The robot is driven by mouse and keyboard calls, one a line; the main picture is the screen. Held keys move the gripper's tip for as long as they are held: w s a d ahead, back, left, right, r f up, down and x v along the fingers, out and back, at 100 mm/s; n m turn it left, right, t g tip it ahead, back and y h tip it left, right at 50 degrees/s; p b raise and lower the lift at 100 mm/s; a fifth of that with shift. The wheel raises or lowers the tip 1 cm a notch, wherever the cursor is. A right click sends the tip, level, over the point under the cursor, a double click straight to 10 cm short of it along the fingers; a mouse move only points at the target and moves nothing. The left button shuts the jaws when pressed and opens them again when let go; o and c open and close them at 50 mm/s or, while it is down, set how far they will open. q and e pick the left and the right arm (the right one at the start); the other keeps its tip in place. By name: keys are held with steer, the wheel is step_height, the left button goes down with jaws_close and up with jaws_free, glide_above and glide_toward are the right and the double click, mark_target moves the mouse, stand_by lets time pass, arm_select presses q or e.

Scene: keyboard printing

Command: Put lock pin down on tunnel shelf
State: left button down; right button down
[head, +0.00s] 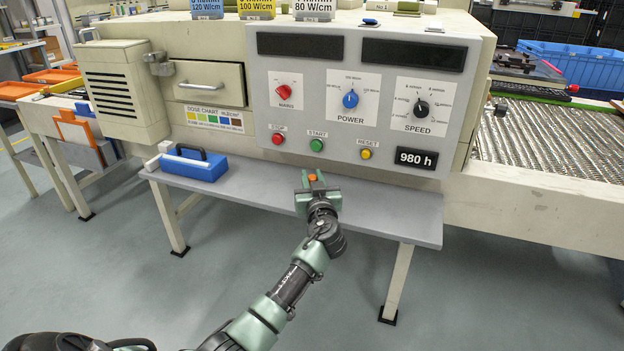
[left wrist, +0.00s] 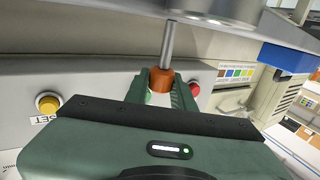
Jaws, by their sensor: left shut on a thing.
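The lock pin has an orange head (head: 312,177) and a metal shaft (left wrist: 168,45). My left gripper (left wrist: 162,88) is shut on the orange head, with a green finger on either side; it also shows in the head view (head: 314,182). The tunnel shelf (head: 400,213) is the long grey board along the front of the beige machine. The gripper and pin are over the middle of the shelf, in front of the control panel. I cannot tell whether the shaft touches the shelf. My right gripper is not in view.
A blue case (head: 194,163) with a dark handle stands at the shelf's left end, beside a white piece (head: 158,153). The shelf between case and gripper, and to the right, is clear. The panel's red (head: 278,139), green (head: 317,145) and yellow (head: 366,154) buttons are just behind.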

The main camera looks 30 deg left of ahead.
arm_select(q)
steer(key=c, duration=1.2)
jaws_free()
steer(key=v, duration=1.1)
steer(key=s+d+f+m+g+h, duration=0.2)
steer(key=s+f, duration=0.2)
steer(key=f, duration=0.5)
steer(key=s+d+f+m+g+h, duration=0.1)
steer(key=s+d+f+m+h, duration=0.15)
steer(key=f, duration=0.65)
steer(key=s+d+f+m+g+h, duration=0.1)
steer(key=s+f+m+g+h, duration=0.1)
steer(key=s+f, duration=0.5)
steer(key=s+d+f+m+g+h, duration=0.1)
steer(key=s+d+f+g+h, duration=0.1)
steer(key=s+f, duration=0.4)
steer(key=s+d+f+m+g+h, duration=0.1)
steer(key=s+d+f+g, duration=0.1)
steer(key=s+d+f, duration=0.2)
steer(key=s+d+f+m+g+h, duration=0.2)
steer(key=s+d+f, duration=0.2)
steer(key=s+f, duration=0.5)
steer(key=shift+s+f+h, duration=0.2)
steer(key=shift+s, duration=0.6)
steer(key=shift+s+f+h, duration=0.15)
steer(key=shift+s+f, duration=0.05)
steer(key=shift+s, duration=0.55)
steer(key=shift+a, duration=0.1)
